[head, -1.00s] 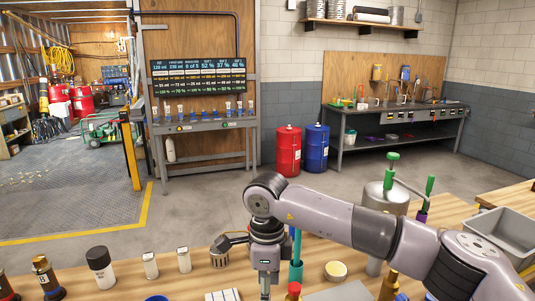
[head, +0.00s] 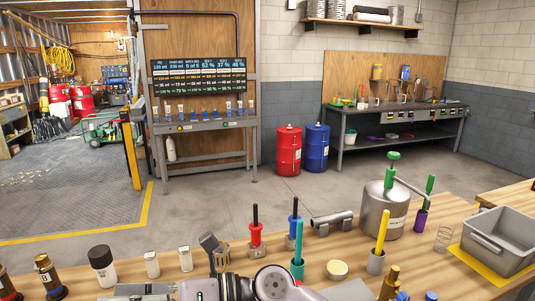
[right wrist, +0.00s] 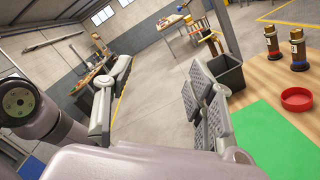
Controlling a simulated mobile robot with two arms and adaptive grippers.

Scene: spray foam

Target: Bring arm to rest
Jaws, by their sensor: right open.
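My right arm (head: 245,287) is low at the bottom edge of the head view, folded in front of the wooden workbench (head: 75,286). My right gripper (right wrist: 155,108) shows in the right wrist view with its two fingers wide apart and nothing between them. Beyond the fingers there is open concrete floor. In the head view I cannot make out the right fingertips clearly. My left gripper is not in view.
A steel canister (head: 385,212), a yellow-handled tool (head: 382,232), a teal tool (head: 298,246) and a grey tub (head: 500,243) stand on the bench. The right wrist view shows a red dish (right wrist: 297,100), a green mat (right wrist: 265,138) and a dark bin (right wrist: 229,77) near the right finger.

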